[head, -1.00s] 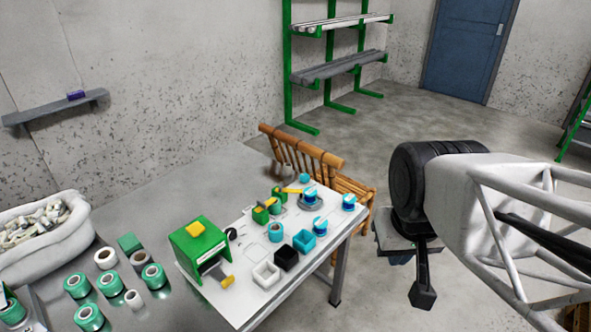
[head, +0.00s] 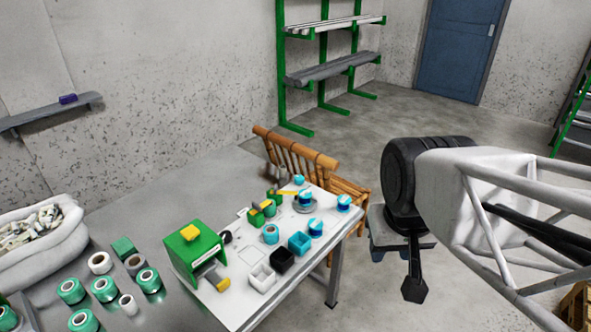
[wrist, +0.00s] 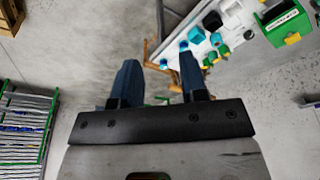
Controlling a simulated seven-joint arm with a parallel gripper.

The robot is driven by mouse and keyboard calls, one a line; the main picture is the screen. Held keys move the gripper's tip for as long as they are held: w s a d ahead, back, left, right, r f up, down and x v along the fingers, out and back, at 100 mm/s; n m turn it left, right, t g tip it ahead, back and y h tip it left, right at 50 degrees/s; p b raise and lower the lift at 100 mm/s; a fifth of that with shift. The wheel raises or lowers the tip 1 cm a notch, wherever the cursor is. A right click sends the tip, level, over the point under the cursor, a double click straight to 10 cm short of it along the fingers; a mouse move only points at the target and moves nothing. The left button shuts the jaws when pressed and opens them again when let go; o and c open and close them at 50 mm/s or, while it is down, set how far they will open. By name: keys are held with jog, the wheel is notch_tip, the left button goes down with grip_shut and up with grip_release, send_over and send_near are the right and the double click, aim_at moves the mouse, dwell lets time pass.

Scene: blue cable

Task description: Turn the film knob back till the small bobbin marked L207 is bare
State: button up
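A white board (head: 232,312) on the table holds several small devices and bobbins. Small blue-and-white bobbins (head: 316,227) stand toward its right side, near small green blocks with yellow parts (head: 257,208). I cannot read any L207 mark, nor tell which part is the film knob. A green box with a yellow top (head: 193,246) stands at the board's left; part of it shows in the wrist view (wrist: 284,22). My gripper (wrist: 158,62) is open and empty, its two blue fingers apart. It hangs right of the table, clear of the board.
Black (head: 281,260), white (head: 262,277) and blue (head: 300,242) trays sit on the board. Green spools (head: 104,288) and a white bin (head: 38,242) are at left. A bamboo chair (head: 296,152) stands behind the table. Open floor lies between table and arm.

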jog(key=o, duration=0.6)
jog(key=w, duration=0.2)
jog(key=w+r, duration=0.1)
jog(key=shift+w+r+m, duration=0.1)
jog(key=shift+w+m, duration=0.2)
jog(key=shift+w, duration=0.05)
jog(key=shift+c, duration=0.2)
jog(key=m+g+h, duration=0.1)
jog(key=m+h, duration=0.3)
jog(key=m, duration=0.9)
send_over(299, 178)
jog(key=s+a, duration=0.1)
jog(key=a, duration=0.2)
notch_tip(299, 178, down, 33)
jog(key=shift+w+d+f, duration=0.1)
jog(key=shift+w+f, duration=0.1)
jog(key=shift+f, duration=0.15)
jog(key=shift+x, duration=3.9)
jog(key=shift+s, duration=0.1)
